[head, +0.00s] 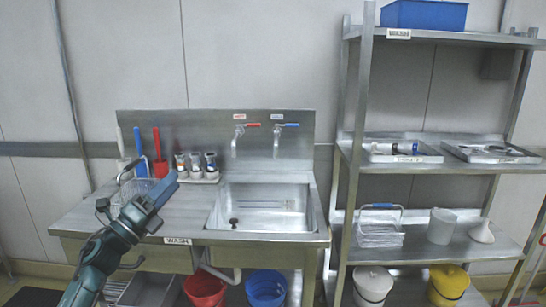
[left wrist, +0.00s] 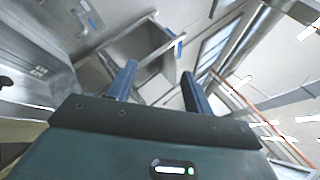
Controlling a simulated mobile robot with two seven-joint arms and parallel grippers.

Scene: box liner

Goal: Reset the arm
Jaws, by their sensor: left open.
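My left arm comes in from the lower left of the head view. Its gripper (head: 156,190) is raised in front of the left part of the steel sink counter. In the left wrist view the two blue fingers (left wrist: 158,86) stand apart with nothing between them, so it is open and empty. Behind the fingers that view shows tilted walls, a steel frame and bright lights. My right gripper is in neither view.
A wire basket (head: 134,187), brushes and several small bottles (head: 196,164) stand along the counter's back. A steel shelf (head: 349,150) stands right. Red (head: 205,290) and blue (head: 266,288) buckets sit below the counter.

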